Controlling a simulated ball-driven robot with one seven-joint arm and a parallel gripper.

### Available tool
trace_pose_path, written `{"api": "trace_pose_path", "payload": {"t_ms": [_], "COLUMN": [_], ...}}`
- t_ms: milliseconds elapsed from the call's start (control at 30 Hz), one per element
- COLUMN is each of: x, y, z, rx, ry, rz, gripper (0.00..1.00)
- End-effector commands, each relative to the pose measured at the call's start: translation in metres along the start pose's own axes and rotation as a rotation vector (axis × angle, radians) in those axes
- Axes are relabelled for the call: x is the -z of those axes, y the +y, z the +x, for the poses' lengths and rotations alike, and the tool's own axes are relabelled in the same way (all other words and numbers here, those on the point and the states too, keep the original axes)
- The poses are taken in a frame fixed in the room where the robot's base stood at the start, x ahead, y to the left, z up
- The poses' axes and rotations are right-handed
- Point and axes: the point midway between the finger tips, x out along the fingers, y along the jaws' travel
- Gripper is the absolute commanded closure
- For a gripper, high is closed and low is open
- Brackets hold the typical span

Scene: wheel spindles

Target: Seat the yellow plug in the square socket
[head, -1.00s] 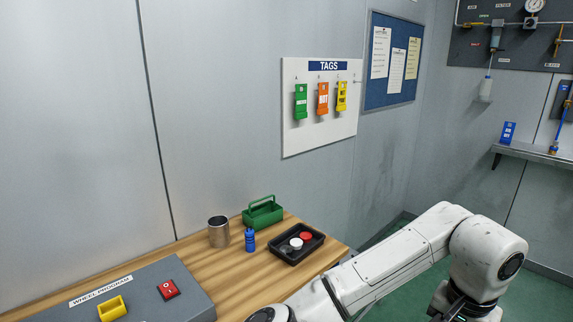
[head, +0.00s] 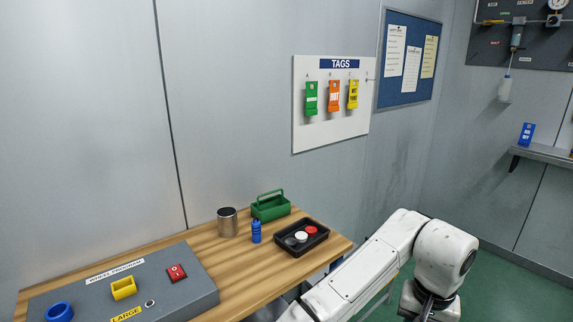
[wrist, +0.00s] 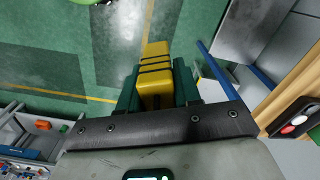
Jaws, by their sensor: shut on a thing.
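In the wrist view my gripper (wrist: 158,92) is shut on the yellow plug (wrist: 155,58), a long block with dark bands across it. The plug sticks out beyond the dark green fingers, over the green floor. In the head view a yellow square socket (head: 123,288) with a raised rim stands on the grey wheel program box (head: 195,296) at lower left. My arm is at lower right, well apart from the box; the plug and fingertips cannot be made out there.
A blue round socket (head: 59,312) and a red switch (head: 176,273) are on the same box. Behind it on the wooden bench (head: 262,265) stand a metal cup (head: 227,222), a blue bottle (head: 256,232), a green carrier (head: 270,206) and a black tray (head: 318,241) with discs.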

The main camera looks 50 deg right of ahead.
Motion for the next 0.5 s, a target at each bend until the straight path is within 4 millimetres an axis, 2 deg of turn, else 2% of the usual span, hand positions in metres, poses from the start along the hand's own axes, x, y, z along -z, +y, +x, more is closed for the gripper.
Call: {"api": "trace_pose_path", "payload": {"t_ms": [167, 267, 367, 500], "x": [-0.002, -0.013, -0.031, -0.069], "y": [-0.059, -0.103, -0.146, -0.200], "z": [0.025, 0.045, 0.067, 0.098], "rx": [-0.002, -0.003, -0.003, -0.003], "ry": [-0.003, -0.005, -0.004, -0.005], "rz": [-0.244, -0.419, -0.591, -0.815], "gripper": [0.98, 0.98, 0.98, 0.98]}}
